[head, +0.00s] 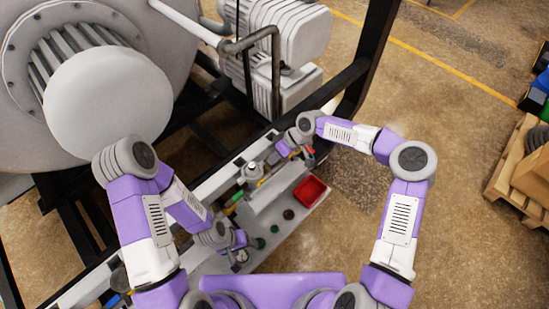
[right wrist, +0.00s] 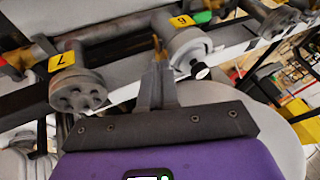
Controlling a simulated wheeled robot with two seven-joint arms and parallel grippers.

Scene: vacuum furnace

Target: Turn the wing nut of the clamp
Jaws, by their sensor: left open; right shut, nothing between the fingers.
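In the right wrist view, my right gripper (right wrist: 157,80) is shut and empty. Its fingertips are close to a pipe joint by the yellow tag 6 (right wrist: 181,21). A small brass-coloured piece (right wrist: 156,43) shows at the fingertips; I cannot tell whether it is the wing nut or whether they touch it. A round grey flange (right wrist: 190,46) stands just right of the fingertips, with a small black and white part (right wrist: 200,70) below it. In the head view, my left gripper (head: 241,257) is low over the bench, open; its fingers are small and unclear.
Another flange (right wrist: 77,90) by tag 7 (right wrist: 62,62) is left of my right gripper. The furnace (head: 108,103) and dark frame stand behind.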

